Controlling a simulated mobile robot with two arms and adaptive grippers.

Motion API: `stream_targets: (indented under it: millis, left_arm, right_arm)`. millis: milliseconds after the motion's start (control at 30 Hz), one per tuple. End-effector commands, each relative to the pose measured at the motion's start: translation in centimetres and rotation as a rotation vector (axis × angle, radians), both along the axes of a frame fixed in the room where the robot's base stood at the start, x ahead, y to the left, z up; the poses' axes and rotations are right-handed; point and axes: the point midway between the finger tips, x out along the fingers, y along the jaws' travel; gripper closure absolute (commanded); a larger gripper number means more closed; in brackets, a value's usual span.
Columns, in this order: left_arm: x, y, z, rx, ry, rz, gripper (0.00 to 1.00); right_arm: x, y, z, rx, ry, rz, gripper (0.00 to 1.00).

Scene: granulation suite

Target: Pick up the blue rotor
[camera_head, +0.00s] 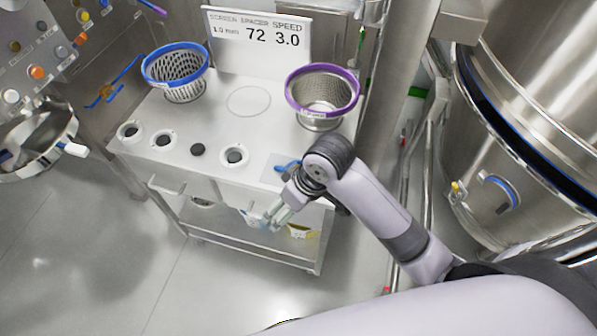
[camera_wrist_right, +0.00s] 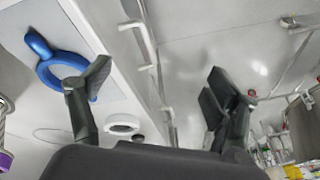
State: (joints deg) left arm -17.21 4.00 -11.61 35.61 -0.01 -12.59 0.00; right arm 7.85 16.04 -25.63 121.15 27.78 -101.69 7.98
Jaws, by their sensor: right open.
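The blue rotor (camera_head: 285,167) lies on a grey mat at the front right of the cart top, partly hidden behind my right wrist in the head view. The right wrist view shows its ring and one paddle (camera_wrist_right: 38,44) at the upper left, beside my left-hand finger in that picture. My right gripper (camera_head: 273,217) points down past the front edge of the cart. In the wrist view its fingers (camera_wrist_right: 157,88) are spread wide with nothing between them. My left gripper is not in view.
The cart (camera_head: 215,140) carries a blue-rimmed basket (camera_head: 175,72), a purple-rimmed basket (camera_head: 322,92) and a sign (camera_head: 258,42) reading 72 and 3.0. Several round spacers line its front. Handles (camera_head: 167,187) project from that edge. A large steel vessel (camera_head: 510,130) stands right.

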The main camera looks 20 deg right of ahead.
Motion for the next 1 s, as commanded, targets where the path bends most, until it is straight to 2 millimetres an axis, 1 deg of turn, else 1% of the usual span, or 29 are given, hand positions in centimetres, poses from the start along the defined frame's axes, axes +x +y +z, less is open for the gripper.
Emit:
stream_targets:
  millis: [33, 167, 300, 400, 500, 633, 700, 767, 867, 1000]
  left_arm:
    - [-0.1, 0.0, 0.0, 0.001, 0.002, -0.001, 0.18]
    - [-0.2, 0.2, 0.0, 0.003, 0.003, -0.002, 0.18]
    - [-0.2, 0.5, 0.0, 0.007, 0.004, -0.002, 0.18]
    - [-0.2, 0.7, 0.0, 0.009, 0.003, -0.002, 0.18]
    - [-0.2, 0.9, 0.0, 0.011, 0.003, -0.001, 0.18]
    - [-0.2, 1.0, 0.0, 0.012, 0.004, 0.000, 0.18]
    - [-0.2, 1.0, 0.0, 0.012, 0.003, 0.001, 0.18]
    - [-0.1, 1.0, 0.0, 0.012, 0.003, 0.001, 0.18]
    - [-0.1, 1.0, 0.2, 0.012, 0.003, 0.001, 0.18]
    - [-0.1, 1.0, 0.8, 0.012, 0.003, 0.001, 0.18]
  right_arm:
    - [1.8, 0.1, 1.1, -0.022, 0.001, 0.033, 0.18]
    - [5.0, -0.2, 3.5, -0.082, 0.044, 0.092, 0.18]
    - [8.1, -1.8, 6.9, -0.163, 0.092, 0.115, 0.18]
    - [9.8, -3.2, 9.4, -0.216, 0.124, 0.107, 0.18]
    - [11.0, -4.5, 11.6, -0.253, 0.148, 0.091, 0.18]
    - [11.9, -5.6, 13.5, -0.280, 0.167, 0.073, 0.18]
    - [12.0, -5.9, 13.7, -0.287, 0.175, 0.068, 0.18]
    - [12.1, -6.0, 13.4, -0.289, 0.178, 0.065, 0.18]
    - [11.9, -6.0, 11.7, -0.289, 0.183, 0.065, 0.18]
    - [11.9, -6.0, 8.8, -0.290, 0.181, 0.066, 0.18]
